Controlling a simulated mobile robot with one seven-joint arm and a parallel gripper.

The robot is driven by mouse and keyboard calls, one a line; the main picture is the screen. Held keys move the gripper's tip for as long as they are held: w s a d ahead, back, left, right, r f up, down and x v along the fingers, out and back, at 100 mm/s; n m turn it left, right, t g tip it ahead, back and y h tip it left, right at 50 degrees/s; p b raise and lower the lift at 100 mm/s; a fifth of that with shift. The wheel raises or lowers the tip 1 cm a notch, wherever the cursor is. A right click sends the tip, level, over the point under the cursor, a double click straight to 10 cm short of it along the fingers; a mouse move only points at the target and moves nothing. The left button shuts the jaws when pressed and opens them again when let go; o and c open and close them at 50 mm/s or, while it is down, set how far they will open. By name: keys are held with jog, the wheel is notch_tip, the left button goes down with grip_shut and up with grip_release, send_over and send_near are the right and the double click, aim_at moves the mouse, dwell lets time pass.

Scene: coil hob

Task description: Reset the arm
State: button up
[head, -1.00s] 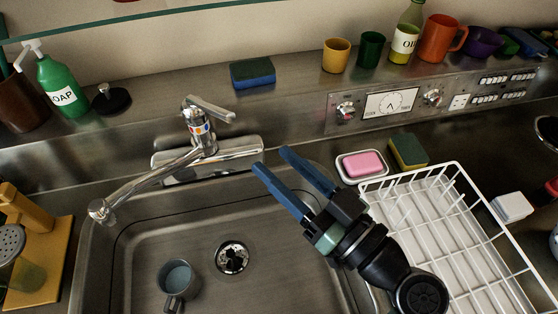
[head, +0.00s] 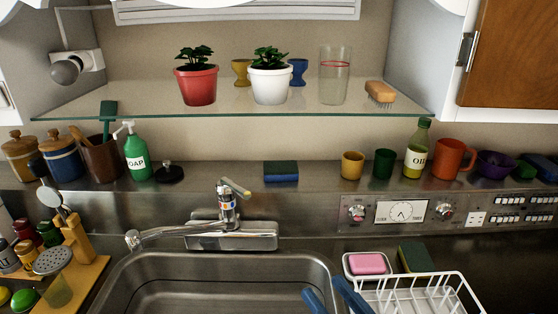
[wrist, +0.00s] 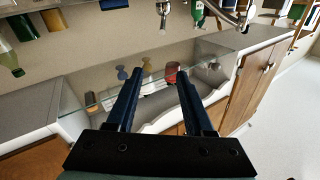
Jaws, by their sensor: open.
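My gripper (head: 332,299) shows at the bottom edge of the head view, above the right side of the sink. Only its blue fingertips are in that picture. In the wrist view, my gripper (wrist: 158,88) has its two dark blue fingers apart, with nothing between them. The wrist view appears upside down, with the glass shelf and cabinets beyond the fingers. The rest of the arm is out of the head view.
The sink (head: 150,268) has a chrome faucet (head: 228,212) behind it. A white dish rack (head: 415,290), pink soap (head: 367,263) and a sponge (head: 414,257) are at the right. A glass shelf (head: 220,103) holds potted plants and a glass. A ledge carries mugs and bottles.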

jog(key=w+a+r+t+h+p, duration=0.15)
jog(key=w+r, duration=0.25)
jog(key=r, duration=0.6)
jog(key=w+a+r+t+h+b, duration=0.1)
jog(key=w+a+r+t+h, duration=0.15)
jog(key=r, duration=0.65)
jog(key=s+a+r+m+t+h, duration=0.1)
jog(key=s+r+t, duration=0.1)
jog(key=r, duration=0.4)
jog(key=s+a+r+m+t+h, duration=0.1)
jog(key=s+r+t+h, duration=0.1)
jog(key=s+r, duration=0.2)
jog(key=s+a+r+m+t+h+p, duration=0.1)
jog(key=s+a+r+t+h, duration=0.1)
jog(key=r, duration=0.8)
jog(key=shift+s+m+t, duration=0.4)
